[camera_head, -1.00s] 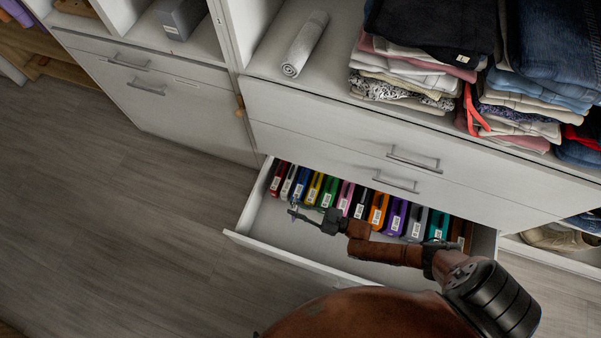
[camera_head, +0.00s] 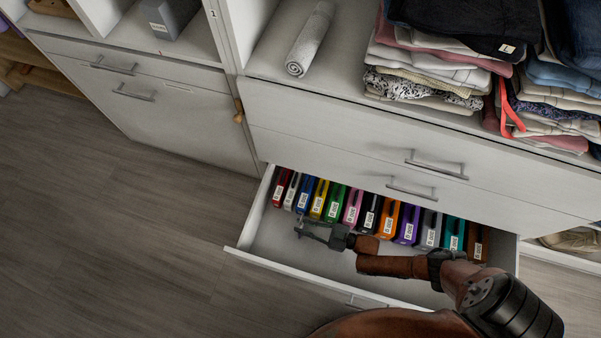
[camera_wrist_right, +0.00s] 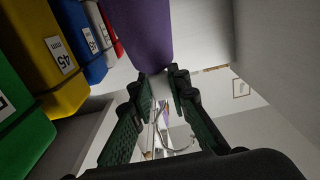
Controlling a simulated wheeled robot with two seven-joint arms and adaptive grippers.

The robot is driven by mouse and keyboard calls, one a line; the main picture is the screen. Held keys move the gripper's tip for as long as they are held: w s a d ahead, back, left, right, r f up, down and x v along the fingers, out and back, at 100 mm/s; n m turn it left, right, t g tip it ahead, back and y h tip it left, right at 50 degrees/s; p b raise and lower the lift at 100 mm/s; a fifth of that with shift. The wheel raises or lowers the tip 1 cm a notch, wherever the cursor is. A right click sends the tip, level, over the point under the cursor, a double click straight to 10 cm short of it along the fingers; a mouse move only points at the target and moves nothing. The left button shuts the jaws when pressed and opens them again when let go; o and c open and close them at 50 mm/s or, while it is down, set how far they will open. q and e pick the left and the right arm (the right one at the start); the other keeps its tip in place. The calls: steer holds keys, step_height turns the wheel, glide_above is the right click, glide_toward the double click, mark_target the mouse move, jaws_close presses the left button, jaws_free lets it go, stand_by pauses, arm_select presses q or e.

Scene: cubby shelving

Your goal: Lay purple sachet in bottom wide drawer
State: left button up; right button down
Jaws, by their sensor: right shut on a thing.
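The bottom wide drawer (camera_head: 285,271) is pulled open in the head view, with a row of coloured boxes along its back. My right gripper (camera_head: 306,230) is over the left part of the drawer, in front of the boxes. In the right wrist view its fingers (camera_wrist_right: 158,82) close together at the lower end of a purple piece, the purple sachet (camera_wrist_right: 146,32). I cannot make out the sachet at the fingertips in the head view. My left gripper is not in view.
The upright boxes, such as the green one (camera_head: 335,203) and the purple one (camera_head: 407,224), fill the drawer's back. Its front floor (camera_head: 275,240) is bare. Closed drawers, folded clothes (camera_head: 420,80) and a rolled grey towel (camera_head: 310,40) are above. Floor is clear at left.

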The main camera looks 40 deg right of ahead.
steer(key=c, duration=1.8)
jaws_free()
steer(key=shift+c, duration=0.2)
steer(key=shift+r, duration=0.1)
steer(key=p+v, duration=0.1)
steer(key=v, duration=1.1)
steer(key=shift+p, duration=0.35)
